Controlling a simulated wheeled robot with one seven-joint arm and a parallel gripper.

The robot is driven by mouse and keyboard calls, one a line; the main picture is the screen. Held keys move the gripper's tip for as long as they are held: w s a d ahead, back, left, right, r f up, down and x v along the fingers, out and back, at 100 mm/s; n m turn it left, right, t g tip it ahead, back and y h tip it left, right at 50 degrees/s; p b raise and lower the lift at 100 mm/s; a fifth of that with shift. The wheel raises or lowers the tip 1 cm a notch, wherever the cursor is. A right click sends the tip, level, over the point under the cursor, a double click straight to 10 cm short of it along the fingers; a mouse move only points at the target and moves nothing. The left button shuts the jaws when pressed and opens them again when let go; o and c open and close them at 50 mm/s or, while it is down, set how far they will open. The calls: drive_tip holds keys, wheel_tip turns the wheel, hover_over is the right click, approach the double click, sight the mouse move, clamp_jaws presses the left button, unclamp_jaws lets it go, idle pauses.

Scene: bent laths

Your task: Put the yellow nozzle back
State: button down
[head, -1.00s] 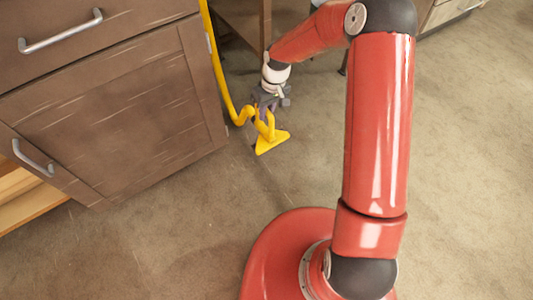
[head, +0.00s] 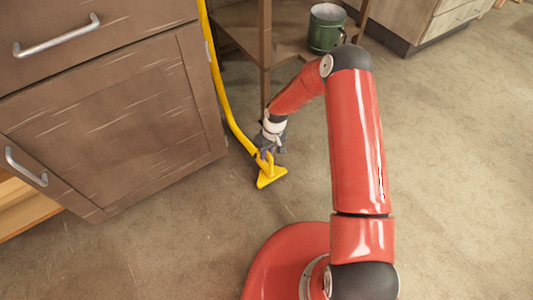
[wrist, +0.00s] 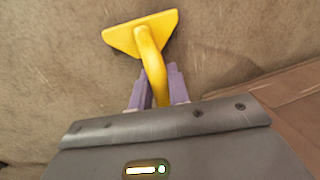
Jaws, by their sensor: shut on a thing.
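The yellow nozzle (head: 269,176) has a flat triangular head and a curved neck. In the head view it is just above or on the floor, to the right of the brown cabinet. A yellow hose (head: 226,100) runs down along the cabinet's edge towards it. My gripper (head: 267,153) is shut on the nozzle's neck. In the wrist view the nozzle (wrist: 148,38) points away from my gripper (wrist: 157,90), its neck between the two purple fingers. I cannot tell whether the head touches the floor.
The brown cabinet (head: 115,115) with metal handles stands at the left. A wooden stand (head: 264,45) is behind my gripper, with a green mug (head: 326,28) on its low shelf. More cabinets (head: 425,20) are at the back right. The floor in front is clear.

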drive_tip(key=shift+f, duration=0.1)
drive_tip(key=shift+f, duration=0.15)
drive_tip(key=c, duration=1.3)
unclamp_jaws()
drive_tip(key=shift+c, duration=0.2)
